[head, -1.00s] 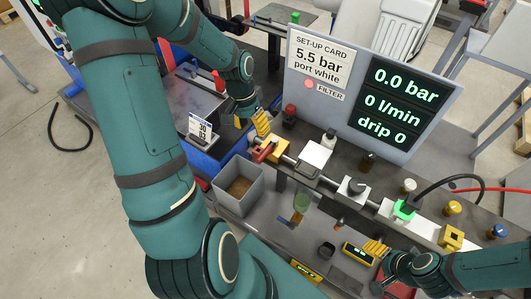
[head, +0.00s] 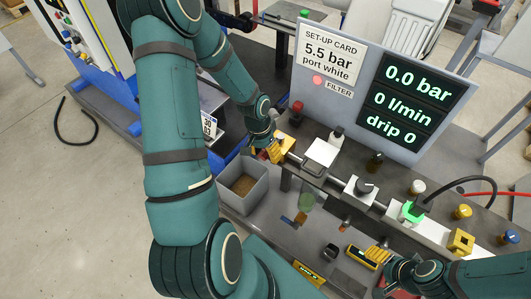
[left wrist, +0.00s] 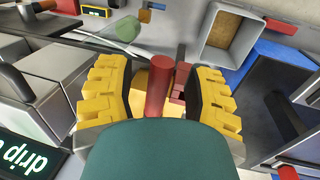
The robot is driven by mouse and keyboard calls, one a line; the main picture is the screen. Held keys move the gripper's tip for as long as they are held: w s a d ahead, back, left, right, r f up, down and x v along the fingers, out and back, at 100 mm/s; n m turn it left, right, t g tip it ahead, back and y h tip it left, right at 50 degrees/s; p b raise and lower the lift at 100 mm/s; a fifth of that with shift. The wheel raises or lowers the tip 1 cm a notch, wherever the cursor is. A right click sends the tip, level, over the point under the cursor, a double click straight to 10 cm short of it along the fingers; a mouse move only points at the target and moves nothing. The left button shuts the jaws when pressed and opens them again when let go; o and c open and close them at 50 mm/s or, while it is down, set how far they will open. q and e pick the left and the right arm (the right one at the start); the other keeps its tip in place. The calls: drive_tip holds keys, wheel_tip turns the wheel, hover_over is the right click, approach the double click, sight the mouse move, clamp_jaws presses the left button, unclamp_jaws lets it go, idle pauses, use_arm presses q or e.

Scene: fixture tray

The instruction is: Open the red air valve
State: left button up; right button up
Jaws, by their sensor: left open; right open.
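The red air valve has a red handle (left wrist: 158,85) and a yellow body (head: 287,142) at the left end of the pipe row. In the head view its handle is hidden by my left gripper (head: 273,150). In the left wrist view, the handle stands between the two yellow fingers of my left gripper (left wrist: 162,92), which is open with gaps on both sides. My right gripper (head: 377,255) is open at the lower right, close to a small yellow device (head: 359,257) on the bench.
A display panel (head: 455,70) behind the pipe row reads 0.0 bar, 0 l/min and drip 0. A grey bin (head: 234,204) stands just in front of the valve. A white-bodied unit with a dark knob (head: 363,187) and several coloured caps lie further right.

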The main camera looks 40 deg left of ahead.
use_arm(q)
clamp_jaws()
